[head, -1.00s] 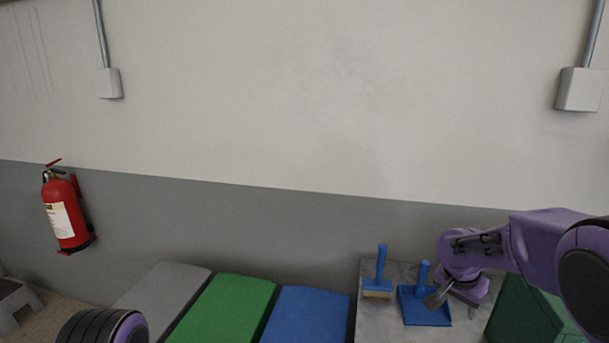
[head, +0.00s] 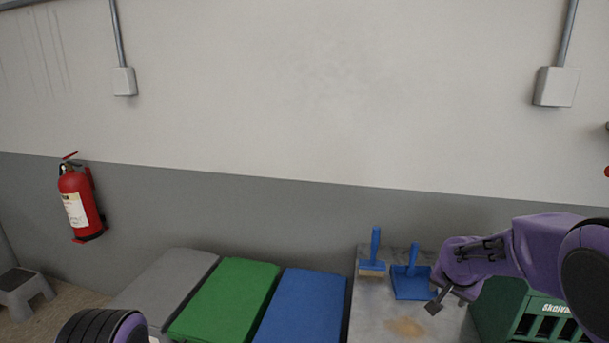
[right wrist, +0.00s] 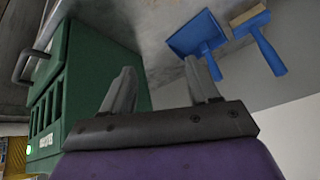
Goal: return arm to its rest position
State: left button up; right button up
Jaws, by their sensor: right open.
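My right gripper (head: 438,302) is at the end of the purple arm at the lower right in the head view, in front of the grey table top. In the right wrist view its two grey fingers (right wrist: 163,92) stand apart with nothing between them. A blue dustpan (head: 410,284) lies on the table just beyond the gripper, apart from it; it also shows in the right wrist view (right wrist: 196,36). My left gripper is not in view; only part of my left arm shows at the bottom left.
A blue brush (head: 373,254) is beside the dustpan. A green crate (head: 520,310) stands right of the table (head: 368,315), close to the right arm. Grey, green (head: 228,298) and blue (head: 303,306) lids lie to the left. A brownish stain (head: 406,327) marks the table. A fire extinguisher (head: 77,205) hangs on the wall.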

jog(key=s+a+f+n+t, duration=0.1)
jog(key=s+f+t, duration=0.1)
jog(key=s+f, duration=0.5)
jog(key=s+a+f+n+t, duration=0.1)
jog(key=s+a+f, duration=0.15)
jog(key=f, duration=0.75)
jog(key=s+f+g, duration=0.1)
jog(key=s+f, duration=0.4)
jog(key=s, duration=0.5)
jog(key=s+f+g+b, duration=0.1)
jog(key=s+f, duration=0.4)
jog(key=s, duration=0.5)
jog(key=s+f+g+b, duration=0.1)
jog(key=s+f+g, duration=0.2)
jog(key=s, duration=0.7)
notch_tip(320, 180, down, 2)
jog(key=shift+f+h, duration=0.1)
jog(key=shift+h, duration=0.2)
